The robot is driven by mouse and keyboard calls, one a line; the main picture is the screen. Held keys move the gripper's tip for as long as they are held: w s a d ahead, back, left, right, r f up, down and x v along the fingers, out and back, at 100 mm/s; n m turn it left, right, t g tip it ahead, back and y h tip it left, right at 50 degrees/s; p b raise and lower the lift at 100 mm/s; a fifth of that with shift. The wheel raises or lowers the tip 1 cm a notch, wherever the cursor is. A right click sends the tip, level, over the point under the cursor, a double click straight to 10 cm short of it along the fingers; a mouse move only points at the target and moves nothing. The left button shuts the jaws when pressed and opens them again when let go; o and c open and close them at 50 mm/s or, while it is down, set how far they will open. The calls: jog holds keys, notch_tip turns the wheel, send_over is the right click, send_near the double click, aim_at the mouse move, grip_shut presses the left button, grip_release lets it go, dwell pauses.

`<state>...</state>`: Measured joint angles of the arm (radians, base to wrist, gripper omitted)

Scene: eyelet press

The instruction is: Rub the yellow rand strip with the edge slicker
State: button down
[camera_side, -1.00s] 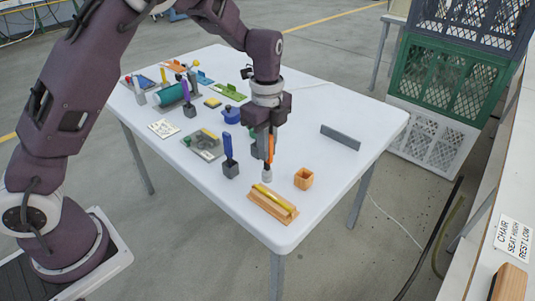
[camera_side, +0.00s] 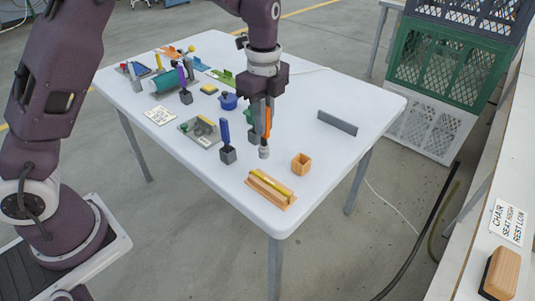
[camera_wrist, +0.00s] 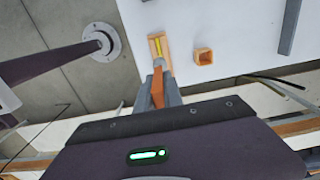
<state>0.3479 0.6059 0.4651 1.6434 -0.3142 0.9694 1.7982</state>
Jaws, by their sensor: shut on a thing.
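The yellow rand strip (camera_side: 270,186) lies along a wooden block at the near corner of the white table. It also shows in the wrist view (camera_wrist: 158,46). My gripper (camera_side: 262,122) is shut on the edge slicker, which has an orange handle (camera_side: 267,122) and a pale grey tip (camera_side: 264,152) pointing down. The tip is above and behind the strip in the side view, apart from it. In the wrist view the orange handle (camera_wrist: 157,86) sits between my fingers and the tip lies over the near end of the block.
A small open wooden box (camera_side: 301,164) stands right of the block. A blue-handled tool in a dark holder (camera_side: 228,154) stands to the left. A grey bar (camera_side: 338,123) lies at the right. Several other items crowd the far left of the table.

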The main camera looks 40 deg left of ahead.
aim_at(266, 146)
jog(key=shift+f, duration=0.1)
jog(key=shift+f, duration=3.1)
jog(key=shift+d+f, duration=0.25)
jog(key=shift+f, duration=0.5)
jog(key=shift+a, duration=0.25)
jog(key=shift+r, duration=4)
jog(key=shift+f, duration=0.15)
